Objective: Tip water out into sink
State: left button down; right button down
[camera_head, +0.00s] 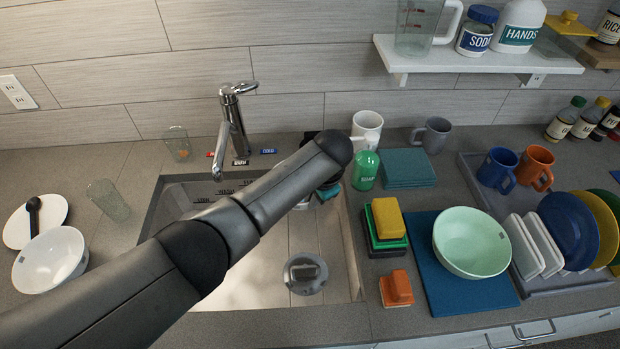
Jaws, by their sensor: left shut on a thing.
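The sink (346,240) is a steel basin set in the grey counter, with a round drain (305,272) near its front right. My left arm crosses the basin from the lower left. My left gripper (326,188) is over the back right part of the sink, mostly hidden behind my own wrist. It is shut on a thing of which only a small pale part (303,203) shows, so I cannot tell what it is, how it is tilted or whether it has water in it. My right gripper is not in view.
The faucet (232,118) stands behind the sink. A soap bottle (365,171), white mug (370,125) and stacked sponges (388,220) are close on the right. A green bowl (470,242) and dish rack lie farther right. A glass (108,200) and white bowl (50,258) are left.

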pick_arm(q)
jog(key=shift+w, duration=0.25)
jog(key=shift+r, duration=0.1)
jog(key=shift+s+a+r+p, duration=0.2)
jog(key=shift+s+r+p, duration=0.05)
jog(key=shift+p, duration=0.4)
jog(key=shift+s+a+r+h+p, duration=0.1)
jog(key=shift+a+r+h+p, duration=0.15)
jog(key=shift+h+p, duration=0.35)
jog(key=a+h+p, duration=0.1)
jog(key=s+a+r+t+h+p, duration=0.1)
jog(key=shift+a+r+n+t+h, duration=0.2)
jog(key=shift+a+n+t+h, duration=0.1)
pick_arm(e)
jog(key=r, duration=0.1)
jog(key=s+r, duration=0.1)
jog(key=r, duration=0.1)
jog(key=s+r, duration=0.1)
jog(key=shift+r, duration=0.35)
